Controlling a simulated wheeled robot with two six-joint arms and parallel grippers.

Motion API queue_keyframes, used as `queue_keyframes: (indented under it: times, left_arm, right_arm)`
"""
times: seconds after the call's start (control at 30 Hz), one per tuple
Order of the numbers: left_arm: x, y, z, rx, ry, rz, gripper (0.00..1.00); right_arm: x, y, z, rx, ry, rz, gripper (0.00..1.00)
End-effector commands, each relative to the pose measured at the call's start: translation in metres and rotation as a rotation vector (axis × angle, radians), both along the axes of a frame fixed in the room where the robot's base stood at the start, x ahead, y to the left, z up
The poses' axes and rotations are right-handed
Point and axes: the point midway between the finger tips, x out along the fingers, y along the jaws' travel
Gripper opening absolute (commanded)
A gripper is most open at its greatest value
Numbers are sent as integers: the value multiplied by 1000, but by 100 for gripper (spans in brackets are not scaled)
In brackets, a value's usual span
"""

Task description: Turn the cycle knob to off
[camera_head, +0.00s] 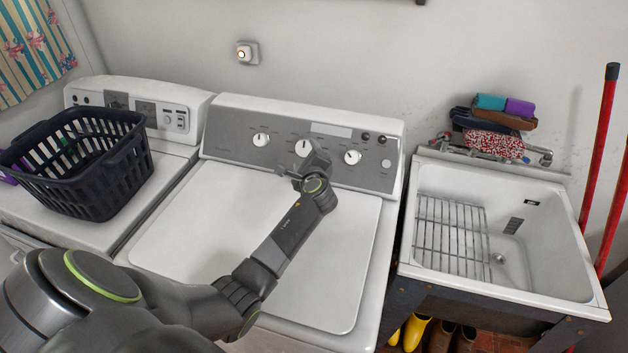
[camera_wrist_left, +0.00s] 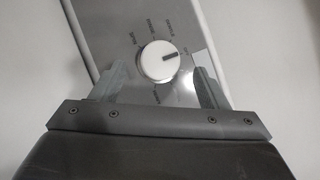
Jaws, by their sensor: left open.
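The cycle knob (camera_head: 303,148) appears to be the middle one of three white knobs on the washer's grey panel (camera_head: 233,134). Its lower edge is close to my left gripper (camera_head: 302,167) in the head view. In the left wrist view the white round knob (camera_wrist_left: 156,62) lies between the two spread fingers of my left gripper (camera_wrist_left: 160,80), with a gap on each side. The knob's dark pointer mark points right and slightly up in that view. My left gripper is open and empty. My right gripper is out of view.
A white knob (camera_head: 261,139) sits to the left and another (camera_head: 352,157) to the right on the panel. The washer lid (camera_head: 200,240) is clear under my left arm. A dark laundry basket (camera_head: 100,180) stands left; a white sink (camera_head: 540,260) stands right.

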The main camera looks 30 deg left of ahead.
Motion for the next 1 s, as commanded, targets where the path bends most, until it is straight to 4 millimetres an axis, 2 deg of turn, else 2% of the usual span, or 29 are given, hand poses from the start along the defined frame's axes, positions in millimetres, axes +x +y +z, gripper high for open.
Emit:
queue_keyframes:
  times: [0.7, 1.0]
  left_arm:
    - [-88, -78, 21, -6, -1, 0, 68]
    - [-102, -89, 26, -1, 0, -1, 68]
  right_arm:
    - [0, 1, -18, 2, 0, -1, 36]
    - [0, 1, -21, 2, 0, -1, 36]
